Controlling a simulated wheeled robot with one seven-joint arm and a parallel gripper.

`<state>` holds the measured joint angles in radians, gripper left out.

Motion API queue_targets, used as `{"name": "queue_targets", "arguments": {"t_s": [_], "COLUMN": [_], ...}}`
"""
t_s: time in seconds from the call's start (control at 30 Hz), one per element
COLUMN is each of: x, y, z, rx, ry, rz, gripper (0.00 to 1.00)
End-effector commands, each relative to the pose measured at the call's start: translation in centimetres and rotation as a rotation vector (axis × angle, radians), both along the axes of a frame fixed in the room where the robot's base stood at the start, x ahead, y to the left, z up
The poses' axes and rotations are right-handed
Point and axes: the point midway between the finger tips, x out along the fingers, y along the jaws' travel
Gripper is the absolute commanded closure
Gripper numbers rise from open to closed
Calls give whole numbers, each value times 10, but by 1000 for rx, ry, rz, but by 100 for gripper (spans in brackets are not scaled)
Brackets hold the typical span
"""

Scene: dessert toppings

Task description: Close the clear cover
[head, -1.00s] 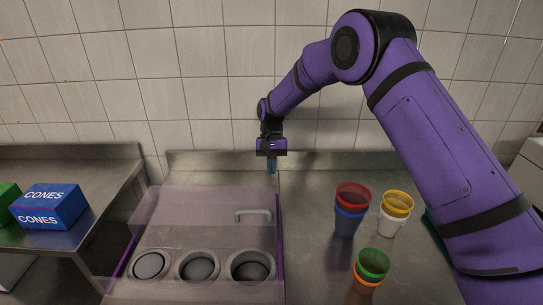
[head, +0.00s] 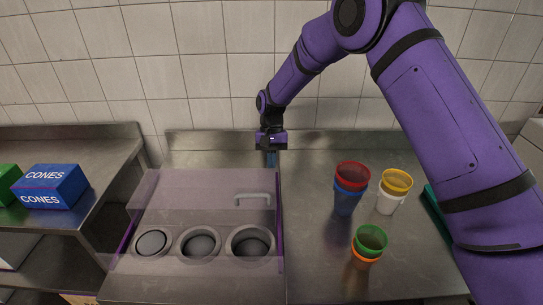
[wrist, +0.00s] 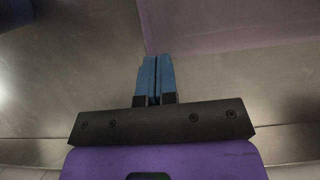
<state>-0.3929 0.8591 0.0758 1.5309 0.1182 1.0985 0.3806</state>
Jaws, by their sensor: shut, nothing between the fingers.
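The clear cover (head: 200,185) is a see-through, purple-tinted panel over the steel topping station at the left of the counter, in the head view. A grey handle (head: 252,200) shows near its right side. I cannot tell exactly how far it is tilted. My gripper (head: 271,163) has blue fingers pointing down, behind the cover's back right corner and close to the wall. In the wrist view, the fingers (wrist: 155,66) are together and empty, and the tinted cover (wrist: 215,25) shows at the upper right, apart from the fingertips as far as I can see.
Three round wells (head: 200,244) sit at the station's front. Stacked red and blue cups (head: 350,185), yellow and white cups (head: 393,192), and green and orange cups (head: 368,243) stand to the right. A blue CONES box (head: 52,187) is on the left counter. A tiled wall (head: 200,70) is behind.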

Motion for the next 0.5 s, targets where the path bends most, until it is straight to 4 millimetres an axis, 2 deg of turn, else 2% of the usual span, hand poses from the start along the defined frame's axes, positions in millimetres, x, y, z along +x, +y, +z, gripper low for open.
{"name": "queue_targets", "arguments": {"t_s": [0.03, 0.3, 0.5], "x": [-13, -78, -113], "y": [0, 0, 0], "z": [0, -1, -2], "rx": [-1, -1, -1], "ry": [4, 5, 4], "rz": [2, 3, 2], "gripper": [100, 100, 100]}}
